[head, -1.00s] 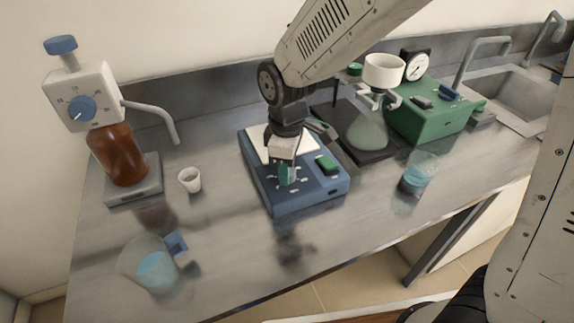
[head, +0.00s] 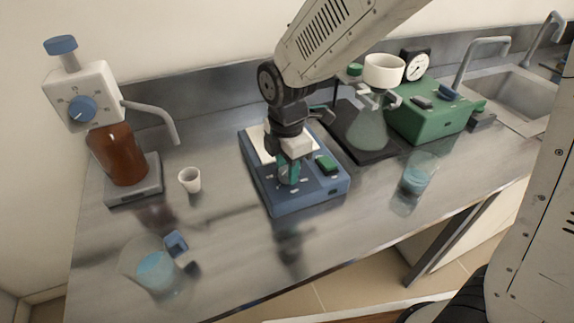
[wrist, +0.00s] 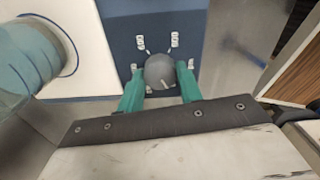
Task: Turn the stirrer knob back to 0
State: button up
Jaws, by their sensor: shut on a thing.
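The stirrer (head: 304,197) is a blue box with a white top plate (head: 258,146), on the bench in the middle of the head view. Its grey round knob (wrist: 160,71) shows in the wrist view, with a pale pointer line toward the lower right and white marks around it. My gripper (head: 288,174) is over the stirrer's front panel. In the wrist view its green fingers (wrist: 160,88) are shut on the knob from both sides. In the head view the fingers mostly hide the knob.
A brown bottle with a white dispenser (head: 122,155) and a small white cup (head: 190,180) stand left. A beaker of blue liquid (head: 157,270) is at front left, another (head: 417,175) at right. A flask (head: 367,128) stands behind.

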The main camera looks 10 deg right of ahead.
aim_at(286, 170)
jog(key=shift+w+r+n, duration=0.1)
jog(key=shift+n, duration=0.2)
dwell(0.4)
jog(key=o, duration=1)
notch_tip(286, 170, up, 8)
jog(key=shift+f, duration=0.1)
